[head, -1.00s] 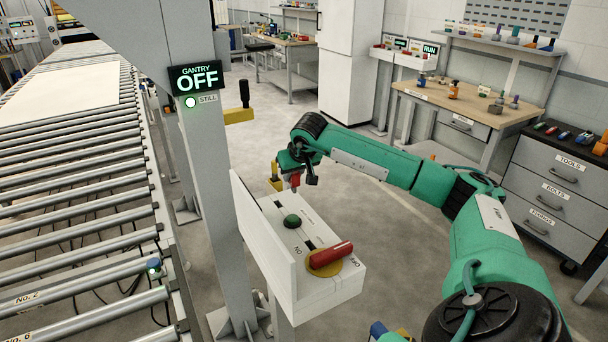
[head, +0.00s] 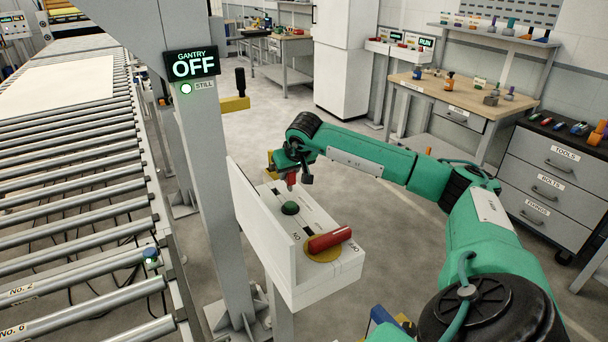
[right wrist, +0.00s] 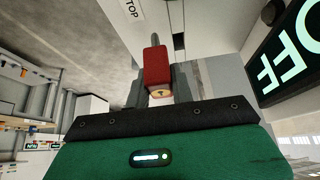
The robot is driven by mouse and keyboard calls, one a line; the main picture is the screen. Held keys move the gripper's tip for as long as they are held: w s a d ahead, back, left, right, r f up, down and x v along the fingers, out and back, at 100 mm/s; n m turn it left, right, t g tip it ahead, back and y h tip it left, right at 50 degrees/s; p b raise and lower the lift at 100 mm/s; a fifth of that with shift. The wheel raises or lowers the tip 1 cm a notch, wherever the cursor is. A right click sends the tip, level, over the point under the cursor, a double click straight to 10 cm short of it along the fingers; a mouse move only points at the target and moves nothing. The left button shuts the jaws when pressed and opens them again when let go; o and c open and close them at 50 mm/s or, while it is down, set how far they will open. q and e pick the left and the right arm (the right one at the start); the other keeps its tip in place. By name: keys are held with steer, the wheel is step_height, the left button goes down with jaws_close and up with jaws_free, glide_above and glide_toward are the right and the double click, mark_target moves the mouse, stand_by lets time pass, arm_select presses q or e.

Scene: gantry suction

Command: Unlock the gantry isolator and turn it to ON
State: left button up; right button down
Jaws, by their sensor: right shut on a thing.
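The isolator is a red handle (head: 330,240) on a yellow disc (head: 323,254), on top of a white box (head: 322,284). The handle points toward the OFF mark; the ON mark is on its other side. My right gripper (head: 291,170) is over the far end of the box, beyond a green button (head: 290,208). It is shut on a red padlock (right wrist: 156,66), whose grey shackle shows in the right wrist view. In the head view the padlock (head: 291,180) is small, and I cannot tell whether it touches the box. My left gripper is not in view.
A sign (head: 192,64) on the gantry post reads GANTRY OFF, with a lit STILL lamp below. A white upright plate (head: 258,222) edges the box's left side. A roller conveyor (head: 80,190) runs at left. A workbench (head: 470,92) and drawer cabinet (head: 552,180) stand at right.

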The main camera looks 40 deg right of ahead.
steer(key=shift+w+a+r, duration=0.1)
steer(key=shift+w+a, duration=0.2)
steer(key=shift+w, duration=0.3)
steer(key=shift+w, duration=0.3)
steer(key=shift+w+a+p, duration=0.35)
steer(key=shift+w+a, duration=0.05)
steer(key=shift+a, duration=0.05)
steer(key=shift+w+d, duration=0.1)
steer(key=shift+w, duration=0.1)
steer(key=shift+w, duration=0.1)
steer(key=shift+w+a, duration=0.25)
steer(key=shift+w, duration=0.15)
steer(key=shift+a, duration=0.1)
